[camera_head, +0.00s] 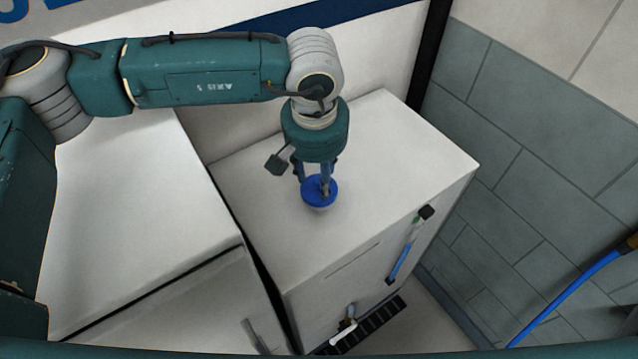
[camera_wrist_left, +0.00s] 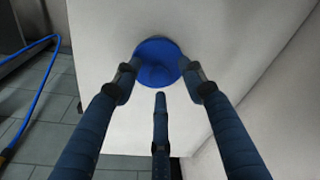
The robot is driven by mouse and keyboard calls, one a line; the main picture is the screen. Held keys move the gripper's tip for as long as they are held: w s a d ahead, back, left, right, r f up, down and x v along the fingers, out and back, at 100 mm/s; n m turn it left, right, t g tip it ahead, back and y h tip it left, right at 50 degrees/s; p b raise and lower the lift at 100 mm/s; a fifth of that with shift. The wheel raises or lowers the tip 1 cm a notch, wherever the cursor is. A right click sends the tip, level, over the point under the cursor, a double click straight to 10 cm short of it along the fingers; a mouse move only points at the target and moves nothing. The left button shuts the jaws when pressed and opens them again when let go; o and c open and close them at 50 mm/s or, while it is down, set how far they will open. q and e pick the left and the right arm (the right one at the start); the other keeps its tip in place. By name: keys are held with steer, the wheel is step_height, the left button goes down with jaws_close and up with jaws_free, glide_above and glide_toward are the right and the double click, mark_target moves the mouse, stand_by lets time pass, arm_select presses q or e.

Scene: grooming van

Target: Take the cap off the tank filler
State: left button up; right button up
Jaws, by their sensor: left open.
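The blue cap (camera_head: 324,196) sits on the tank filler on top of a white tank box (camera_head: 390,150). Only a little of a pale filler neck shows under the cap's front edge. My left gripper (camera_head: 318,186) comes down from above, with its fingers at the cap. In the left wrist view the cap (camera_wrist_left: 158,62) lies between the tips of the open fingers (camera_wrist_left: 160,82). I cannot tell whether any finger touches it. My right gripper is not in view.
A white cabinet (camera_head: 140,220) stands left of the tank box, with a narrow gap between. The box front carries a blue-and-green level tube (camera_head: 405,250) and a small tap (camera_head: 347,325). A blue hose (camera_head: 565,300) hangs at the right by a grey tiled wall.

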arm_select(q)
steer(key=c, duration=1)
steer(key=shift+r, duration=0.15)
